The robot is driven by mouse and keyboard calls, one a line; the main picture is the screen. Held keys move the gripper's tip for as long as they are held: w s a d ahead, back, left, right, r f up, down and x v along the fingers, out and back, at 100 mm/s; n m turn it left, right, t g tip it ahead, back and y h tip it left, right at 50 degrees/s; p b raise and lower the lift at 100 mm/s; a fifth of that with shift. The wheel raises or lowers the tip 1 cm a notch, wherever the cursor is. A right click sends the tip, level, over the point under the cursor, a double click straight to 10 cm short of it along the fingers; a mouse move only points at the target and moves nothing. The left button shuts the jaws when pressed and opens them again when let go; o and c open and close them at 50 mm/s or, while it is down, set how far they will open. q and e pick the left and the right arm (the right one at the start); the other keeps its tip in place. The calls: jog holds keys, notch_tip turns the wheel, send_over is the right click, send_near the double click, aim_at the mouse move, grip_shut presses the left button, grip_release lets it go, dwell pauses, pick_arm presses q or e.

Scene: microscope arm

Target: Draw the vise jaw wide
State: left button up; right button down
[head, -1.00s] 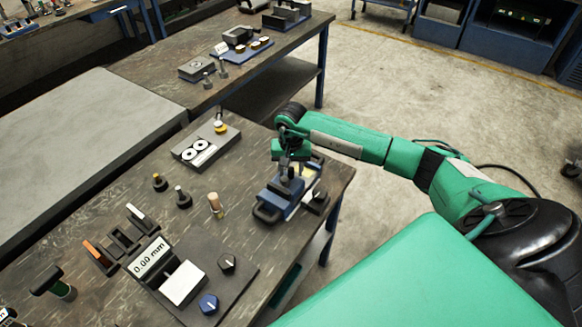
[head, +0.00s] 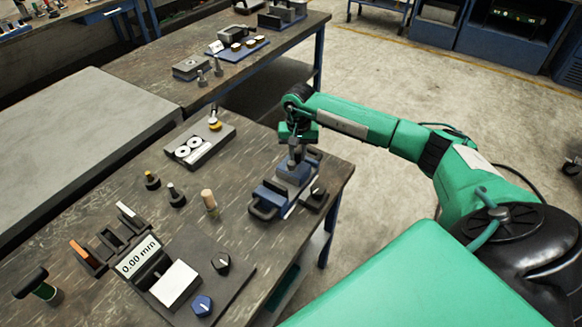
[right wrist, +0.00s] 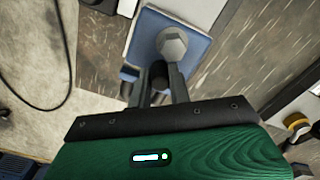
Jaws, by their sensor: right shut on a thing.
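The small blue and grey vise (head: 281,190) stands near the right edge of the table, with a dark loop-shaped part at its front left. My right gripper (head: 294,150) points down over the vise's back part. In the right wrist view its fingers (right wrist: 160,88) are shut around a dark upright piece (right wrist: 158,72). The fingers and wrist hide part of the vise. My left gripper is not in view.
A dark knob block (head: 314,199) sits beside the vise at the table's edge. A wooden-topped peg (head: 209,200), a device reading 0.00 mm (head: 138,257) and a grey tray with two white discs (head: 198,146) stand left.

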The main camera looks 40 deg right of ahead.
jog(key=shift+w+d+b, duration=0.2)
jog(key=shift+d, duration=0.35)
jog(key=shift+w+d+b, duration=0.2)
jog(key=shift+d, duration=0.3)
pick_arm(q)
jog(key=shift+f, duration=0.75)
pick_arm(e)
jog(key=c, duration=1.3)
grip_release()
pick_arm(q)
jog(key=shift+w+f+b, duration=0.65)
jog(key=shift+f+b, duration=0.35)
jog(key=shift+b, duration=0.4)
pick_arm(e)
notch_tip(320, 180, up, 14)
